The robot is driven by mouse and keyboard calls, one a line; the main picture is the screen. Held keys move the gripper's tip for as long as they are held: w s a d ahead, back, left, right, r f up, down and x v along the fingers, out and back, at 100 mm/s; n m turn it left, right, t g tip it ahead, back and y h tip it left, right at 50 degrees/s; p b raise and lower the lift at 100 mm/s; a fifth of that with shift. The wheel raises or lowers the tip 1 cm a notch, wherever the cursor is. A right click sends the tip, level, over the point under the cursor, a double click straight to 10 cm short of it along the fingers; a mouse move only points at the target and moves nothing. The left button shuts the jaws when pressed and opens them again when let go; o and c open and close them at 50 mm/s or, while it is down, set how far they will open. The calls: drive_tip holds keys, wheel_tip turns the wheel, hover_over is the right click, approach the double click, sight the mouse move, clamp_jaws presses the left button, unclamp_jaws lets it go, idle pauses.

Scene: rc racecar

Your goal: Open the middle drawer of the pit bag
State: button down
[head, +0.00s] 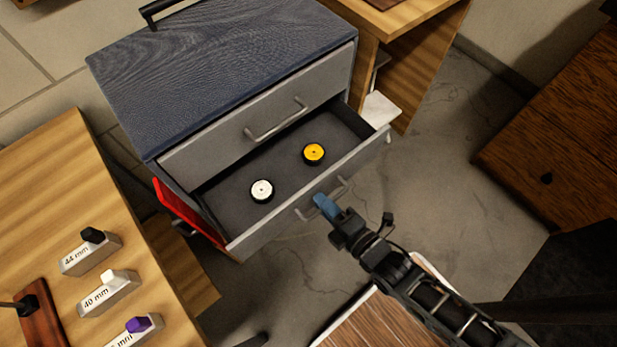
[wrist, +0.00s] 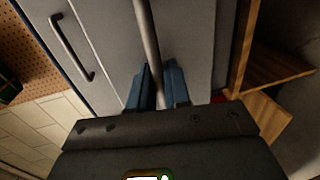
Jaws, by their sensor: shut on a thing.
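The pit bag (head: 230,50) is a blue-topped cabinet with grey drawer fronts. Its top drawer (head: 262,135) is shut. The middle drawer (head: 235,192) is pulled out and shows its dark inside, with a white-hubbed wheel (head: 262,190) and a yellow-hubbed wheel (head: 313,153) lying in it. My gripper (head: 322,203) is at the bar handle (head: 304,211) on the front of that drawer. In the wrist view the blue fingers (wrist: 158,88) are shut on the handle (wrist: 147,45), one on each side of the bar.
A wooden bench (head: 60,180) at the left holds several labelled blocks, including the 40 mm block (head: 108,295). A red panel (head: 180,210) stands by the cabinet's left side. A brown wooden cabinet (head: 555,150) is at the right. Bare floor (head: 440,160) lies between.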

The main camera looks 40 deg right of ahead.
drive_tip(key=shift+s, duration=2.15)
drive_tip(key=c, duration=1.3)
unclamp_jaws()
drive_tip(key=shift+c, duration=0.2)
drive_tip(key=s+r, duration=0.1)
drive_tip(key=s, duration=0.6)
drive_tip(key=shift+s+r+b, duration=0.2)
drive_tip(key=shift+s+b, duration=0.1)
